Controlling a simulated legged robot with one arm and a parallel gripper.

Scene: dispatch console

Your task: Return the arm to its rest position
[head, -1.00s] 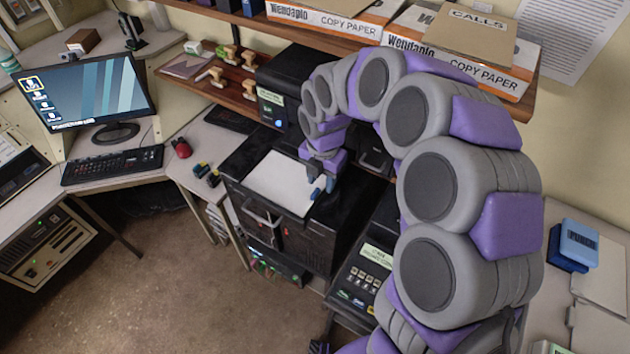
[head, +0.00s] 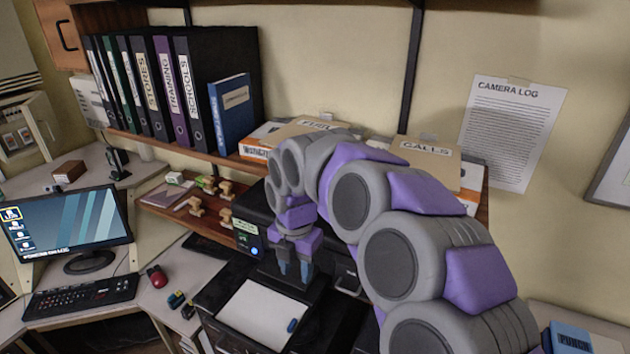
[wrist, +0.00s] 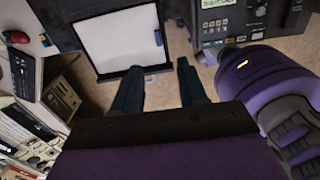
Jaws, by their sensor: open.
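My gripper (head: 293,271) is at the end of my grey and purple arm, pointing down, above the black machine with a white sheet (head: 262,314) on top. In the wrist view my gripper's two dark fingers (wrist: 160,85) are apart with nothing between them. The white sheet (wrist: 117,40) lies beyond the fingertips in that view. A small blue object (head: 292,325) lies at the sheet's right edge, apart from the fingers. It also shows in the wrist view (wrist: 158,38).
A wooden shelf (head: 205,228) with several stamps is left of my gripper. Above it are binders (head: 150,85) and boxes (head: 440,165) on a higher shelf close behind my arm. A monitor (head: 68,225) and keyboard (head: 80,297) stand at left. A blue punch (head: 570,338) is at lower right.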

